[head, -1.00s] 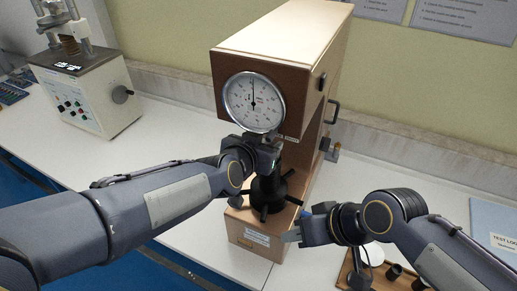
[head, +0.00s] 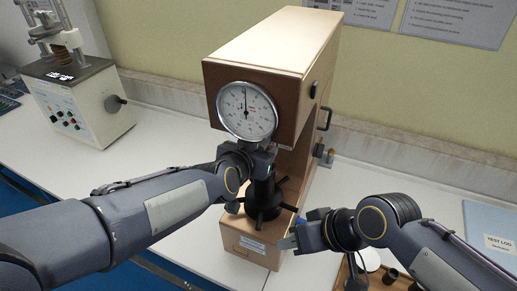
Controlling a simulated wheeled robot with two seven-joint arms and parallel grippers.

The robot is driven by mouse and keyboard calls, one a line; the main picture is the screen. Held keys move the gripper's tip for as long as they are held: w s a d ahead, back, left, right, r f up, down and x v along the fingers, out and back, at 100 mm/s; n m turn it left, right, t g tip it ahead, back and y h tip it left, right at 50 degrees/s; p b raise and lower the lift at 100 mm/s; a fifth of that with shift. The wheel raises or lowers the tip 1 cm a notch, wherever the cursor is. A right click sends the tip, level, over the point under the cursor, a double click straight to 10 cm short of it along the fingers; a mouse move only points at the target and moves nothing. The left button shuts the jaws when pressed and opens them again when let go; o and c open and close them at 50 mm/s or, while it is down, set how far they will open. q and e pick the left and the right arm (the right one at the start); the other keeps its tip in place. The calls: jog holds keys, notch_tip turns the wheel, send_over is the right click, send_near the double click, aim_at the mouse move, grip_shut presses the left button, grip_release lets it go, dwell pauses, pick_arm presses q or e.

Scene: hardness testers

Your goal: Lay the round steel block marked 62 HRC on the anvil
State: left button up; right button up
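The hardness tester (head: 228,90) stands at the middle, its round dial (head: 247,111) facing me. Its anvil area, above the dark spindle with its spoked handwheel (head: 263,198), is largely hidden by my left gripper (head: 264,158). That gripper reaches in just below the dial; its fingertips and anything between them cannot be made out. My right gripper (head: 288,241) points left beside the tester's base, right of the handwheel. Its finger gap is not clear, and no block shows in it. No 62 HRC marking is readable anywhere.
A wooden tray (head: 343,275) at the lower right holds a pale round disc (head: 368,259) and dark cylinders, partly behind my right arm. A blue test log (head: 490,225) lies at far right. Another tester (head: 75,105) stands back left. White bench is clear between the testers.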

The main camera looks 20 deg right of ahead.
pick_arm(q)
jog(key=shift+f, duration=0.1)
jog(key=o, duration=1)
jog(key=shift+f, duration=0.1)
jog(key=shift+c, duration=1.1)
jog(key=s+a, duration=0.4)
jog(key=a, duration=0.1)
jog(key=shift+s+a+r, duration=0.15)
jog(key=shift+s+r, duration=0.1)
jog(key=shift+s, duration=0.1)
